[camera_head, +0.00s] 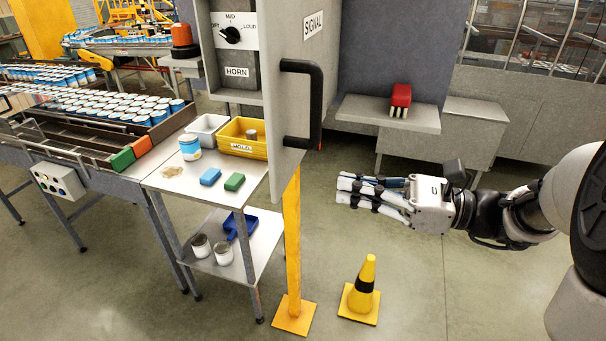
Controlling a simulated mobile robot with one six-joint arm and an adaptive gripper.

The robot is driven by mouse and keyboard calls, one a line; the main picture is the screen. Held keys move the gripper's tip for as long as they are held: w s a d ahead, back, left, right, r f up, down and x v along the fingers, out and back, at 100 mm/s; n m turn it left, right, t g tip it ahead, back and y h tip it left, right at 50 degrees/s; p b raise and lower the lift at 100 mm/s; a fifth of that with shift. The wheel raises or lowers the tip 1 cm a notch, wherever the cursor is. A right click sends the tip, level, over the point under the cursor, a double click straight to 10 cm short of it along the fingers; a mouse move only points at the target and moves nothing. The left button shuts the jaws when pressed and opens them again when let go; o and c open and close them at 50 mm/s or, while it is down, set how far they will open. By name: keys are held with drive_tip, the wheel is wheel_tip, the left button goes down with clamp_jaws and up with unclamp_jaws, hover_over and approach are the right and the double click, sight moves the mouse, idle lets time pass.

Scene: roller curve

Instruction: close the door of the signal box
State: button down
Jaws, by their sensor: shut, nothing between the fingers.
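The signal box (234,72) is a grey cabinet on a yellow post, with a horn dial inside. Its door (318,45), marked SIGNAL, stands open and swung toward me. A black bar handle (316,105) is on the door. My gripper (342,191) is to the right of the post and lower than the handle, apart from the door. Its fingers point left and are shut with nothing between them.
A yellow-black cone (363,288) stands on the floor below my gripper. A table (170,182) with a yellow bin (243,147) and sponges stands left of the yellow post (292,250). A grey shelf (360,112) bears a red brush (400,97) behind.

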sight(285, 177)
drive_tip(key=p+x, duration=0.1)
drive_tip(key=x, duration=0.7)
drive_tip(key=shift+a, duration=0.35)
drive_tip(key=shift+w+a, duration=0.1)
drive_tip(key=shift+w, duration=0.05)
